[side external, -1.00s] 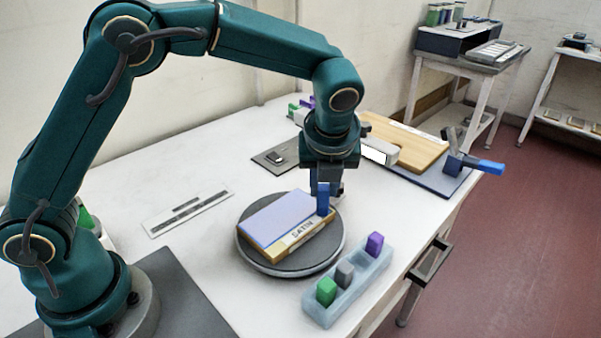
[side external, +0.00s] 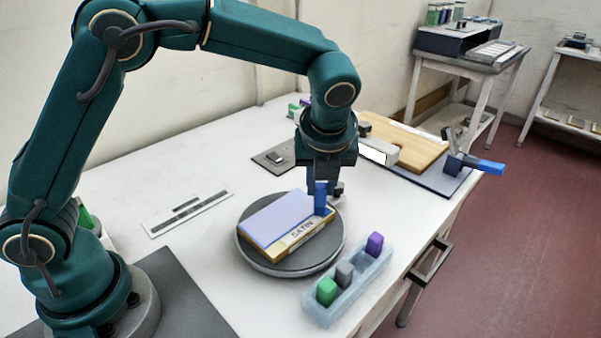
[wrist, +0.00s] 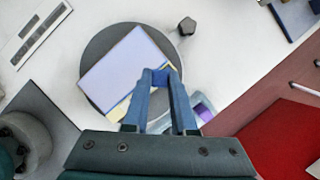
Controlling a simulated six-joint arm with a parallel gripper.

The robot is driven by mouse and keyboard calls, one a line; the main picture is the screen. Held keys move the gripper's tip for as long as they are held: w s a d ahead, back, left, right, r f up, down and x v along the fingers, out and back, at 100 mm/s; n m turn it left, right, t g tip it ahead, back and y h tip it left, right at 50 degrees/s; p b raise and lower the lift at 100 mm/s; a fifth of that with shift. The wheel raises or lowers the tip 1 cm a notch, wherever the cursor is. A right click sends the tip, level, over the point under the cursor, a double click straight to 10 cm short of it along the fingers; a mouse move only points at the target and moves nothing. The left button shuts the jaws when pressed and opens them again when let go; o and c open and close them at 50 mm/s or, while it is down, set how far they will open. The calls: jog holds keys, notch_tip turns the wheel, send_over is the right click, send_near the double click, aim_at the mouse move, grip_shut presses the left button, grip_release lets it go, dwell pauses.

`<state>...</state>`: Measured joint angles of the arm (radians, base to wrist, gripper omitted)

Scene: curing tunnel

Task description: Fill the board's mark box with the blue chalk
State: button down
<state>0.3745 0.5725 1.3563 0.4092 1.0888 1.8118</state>
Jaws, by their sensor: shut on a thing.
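The board (side external: 283,222) has a pale violet face and a yellowish strip lettered "SATIN" along its near edge. It lies on a round dark turntable (side external: 250,257). My gripper (side external: 321,190) is shut on the blue chalk (side external: 320,204), which stands upright at the board's right end by the lettered strip. In the wrist view the chalk (wrist: 160,76) sits between the fingertips, over the board's edge (wrist: 122,62). I cannot tell whether its tip touches the board. The mark box is not clearly visible.
A pale blue chalk holder (side external: 340,298) with green, grey and purple chalks and an open slot stands at the front right. A small dark knob (wrist: 187,25) is beside the turntable. A wooden board in a clamp fixture (side external: 408,145) lies behind. The left tabletop holds a flat ruled strip (side external: 187,212).

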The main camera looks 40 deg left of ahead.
jog(key=shift+r, duration=3.75)
